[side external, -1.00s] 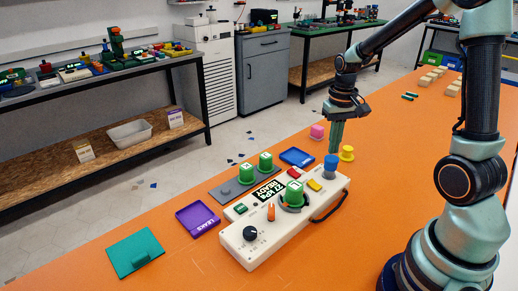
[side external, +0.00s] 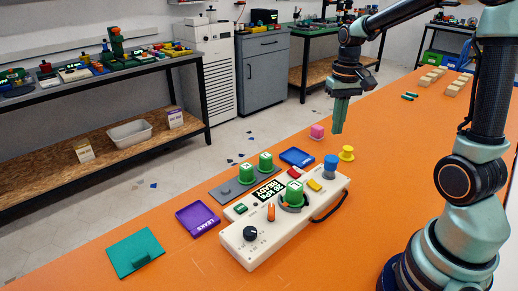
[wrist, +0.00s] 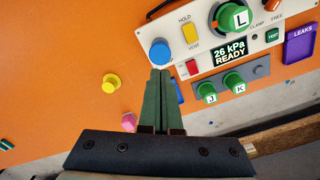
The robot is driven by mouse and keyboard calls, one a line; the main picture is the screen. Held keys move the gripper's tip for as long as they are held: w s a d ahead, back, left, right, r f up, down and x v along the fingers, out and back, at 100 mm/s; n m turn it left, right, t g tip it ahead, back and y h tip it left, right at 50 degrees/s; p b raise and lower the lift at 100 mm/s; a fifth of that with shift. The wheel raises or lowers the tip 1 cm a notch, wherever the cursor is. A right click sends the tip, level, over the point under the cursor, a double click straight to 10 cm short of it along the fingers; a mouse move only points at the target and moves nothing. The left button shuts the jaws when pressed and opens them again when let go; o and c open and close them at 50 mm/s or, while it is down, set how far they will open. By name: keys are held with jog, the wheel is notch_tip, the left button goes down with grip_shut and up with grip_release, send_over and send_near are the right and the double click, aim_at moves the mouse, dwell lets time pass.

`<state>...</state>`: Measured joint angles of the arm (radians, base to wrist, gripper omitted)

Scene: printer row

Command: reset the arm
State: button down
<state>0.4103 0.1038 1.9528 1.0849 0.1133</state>
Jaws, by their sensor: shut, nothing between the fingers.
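My gripper (side external: 339,115) is shut and empty, its green fingers pointing down above the orange table, behind the white control box in the side view. In the wrist view, the closed fingers (wrist: 158,75) show near the blue knob of the box. The white control box (side external: 275,235) carries a display reading "26 kPa READY" (wrist: 230,51), a green part marked L (wrist: 240,17), a black dial, an orange lever, and red and yellow buttons.
A yellow peg (side external: 347,154) and a pink piece (side external: 317,131) stand near my gripper. A grey plate holds green parts J (wrist: 210,98) and K (wrist: 238,87). A blue tray (side external: 297,157), a purple LEAKS tray (side external: 198,219) and a green plate (side external: 135,253) lie along the table edge. Wooden blocks lie far right.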

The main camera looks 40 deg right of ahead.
jog(key=s+a+r+n+t, duration=0.2)
jog(key=a+r+n, duration=0.1)
jog(key=a, duration=0.4)
jog(key=s+a+r+n+t, duration=0.3)
jog(key=a, duration=0.4)
jog(key=shift+s+a+r+t, duration=0.15)
jog(key=shift+a+r+t, duration=0.1)
jog(key=shift+a+t, duration=0.1)
